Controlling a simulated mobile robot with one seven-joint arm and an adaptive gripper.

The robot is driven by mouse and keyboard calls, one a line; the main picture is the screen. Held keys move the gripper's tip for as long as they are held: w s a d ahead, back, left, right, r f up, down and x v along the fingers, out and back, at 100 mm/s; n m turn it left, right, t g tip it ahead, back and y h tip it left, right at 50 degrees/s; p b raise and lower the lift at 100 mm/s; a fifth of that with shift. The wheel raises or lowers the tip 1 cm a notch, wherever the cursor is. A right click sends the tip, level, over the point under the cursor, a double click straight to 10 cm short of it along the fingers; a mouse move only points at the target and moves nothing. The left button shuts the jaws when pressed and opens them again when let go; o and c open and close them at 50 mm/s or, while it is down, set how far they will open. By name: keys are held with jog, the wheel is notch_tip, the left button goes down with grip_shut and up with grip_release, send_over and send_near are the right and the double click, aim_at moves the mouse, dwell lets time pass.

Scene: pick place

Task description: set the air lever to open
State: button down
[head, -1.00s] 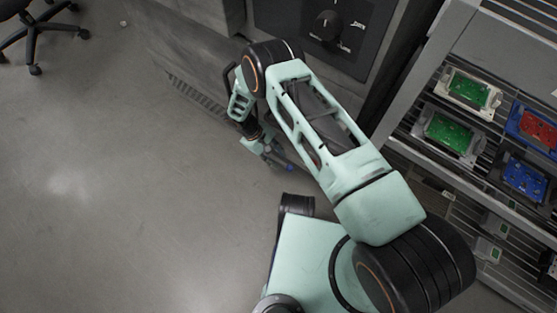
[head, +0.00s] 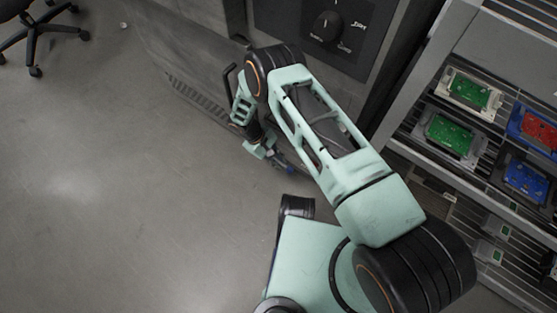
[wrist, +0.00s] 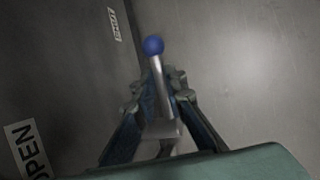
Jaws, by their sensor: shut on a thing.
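The lever is a silver rod (wrist: 158,70) with a blue ball knob (wrist: 153,45), in the middle of the wrist view. My gripper (wrist: 161,88) is shut on the rod just below the knob, with a finger on each side. A white label reading OPEN (wrist: 24,150) is on the dark panel at the lower left of the wrist view. A second small label (wrist: 115,24) near the panel's top edge is too blurred to read. In the head view my gripper (head: 276,161) is low beside the grey cabinet, and my arm hides most of the lever.
A dark panel with a round black knob (head: 327,27) is on the cabinet front above my arm. A rack at the right holds green (head: 450,134), red and blue boards in trays. An office chair (head: 36,32) stands far left. The floor at left is clear.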

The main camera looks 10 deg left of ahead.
jog(key=shift+w+a+r+g+h, duration=0.1)
jog(key=shift+a+r+g+h, duration=0.2)
jog(key=shift+h, duration=0.4)
jog(key=shift+d+r, duration=0.1)
jog(key=c, duration=2)
grip_release()
jog(key=shift+o, duration=0.2)
jog(key=v, duration=0.7)
jog(key=shift+r, duration=0.25)
jog(key=shift+c, duration=0.7)
